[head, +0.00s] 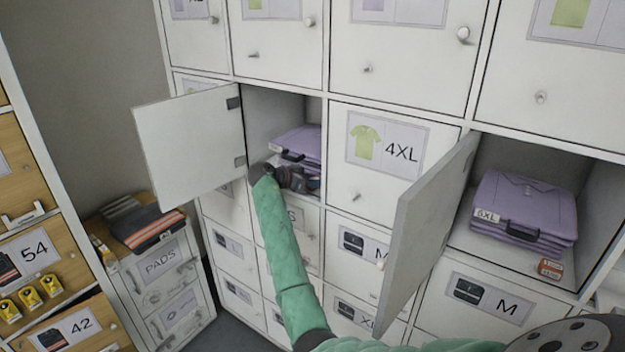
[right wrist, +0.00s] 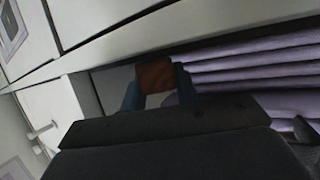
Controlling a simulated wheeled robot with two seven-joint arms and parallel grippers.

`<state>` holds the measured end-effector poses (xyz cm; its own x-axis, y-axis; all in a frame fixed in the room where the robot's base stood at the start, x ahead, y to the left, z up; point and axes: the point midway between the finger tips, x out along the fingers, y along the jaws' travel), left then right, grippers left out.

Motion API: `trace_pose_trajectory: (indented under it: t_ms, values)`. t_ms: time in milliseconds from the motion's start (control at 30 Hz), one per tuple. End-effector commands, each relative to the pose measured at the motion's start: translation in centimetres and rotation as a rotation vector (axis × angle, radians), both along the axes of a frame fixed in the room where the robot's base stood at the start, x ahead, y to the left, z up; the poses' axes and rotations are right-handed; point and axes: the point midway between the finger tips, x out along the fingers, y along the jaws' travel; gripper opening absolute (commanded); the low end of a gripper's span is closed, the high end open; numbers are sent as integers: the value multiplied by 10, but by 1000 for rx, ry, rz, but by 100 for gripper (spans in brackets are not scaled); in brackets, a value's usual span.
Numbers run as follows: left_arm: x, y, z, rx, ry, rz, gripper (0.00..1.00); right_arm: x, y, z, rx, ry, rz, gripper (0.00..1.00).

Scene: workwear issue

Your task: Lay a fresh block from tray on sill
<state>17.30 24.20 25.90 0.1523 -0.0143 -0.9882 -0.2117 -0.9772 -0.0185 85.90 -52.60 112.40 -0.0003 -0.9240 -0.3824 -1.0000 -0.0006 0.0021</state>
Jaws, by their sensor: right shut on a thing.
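My right gripper (head: 300,180) reaches into the open left compartment (head: 262,118), low in front of a folded purple shirt stack (head: 300,141). In the right wrist view the gripper (right wrist: 157,82) is shut on an orange-brown block (right wrist: 154,74), held between its two blue fingers. The purple stack (right wrist: 250,72) is close beside the block. I cannot tell whether the block touches the compartment's sill. In the head view the held block cannot be made out. Another orange block (head: 550,269) sits on the sill of the right compartment. My left gripper and a tray are not in view.
Two open doors, a left one (head: 190,147) and a right one (head: 425,225), stick out on either side of my right arm. A purple 6XL stack (head: 522,208) lies in the right compartment. A low drawer unit (head: 165,275) with striped clothing stands at the left.

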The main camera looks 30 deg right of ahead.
Motion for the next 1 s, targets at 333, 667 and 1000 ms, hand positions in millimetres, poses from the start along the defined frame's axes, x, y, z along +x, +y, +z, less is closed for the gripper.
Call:
trace_pose_trajectory:
  t_ms: [333, 667, 1000]
  values:
    - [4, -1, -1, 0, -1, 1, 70, 0, 0, -2, 0, 0, 0, 9]
    - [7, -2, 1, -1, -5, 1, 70, 0, 0, -1, 0, 0, 0, 52]
    - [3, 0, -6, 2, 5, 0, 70, 0, 14, 2, 1, -1, 1, 52]
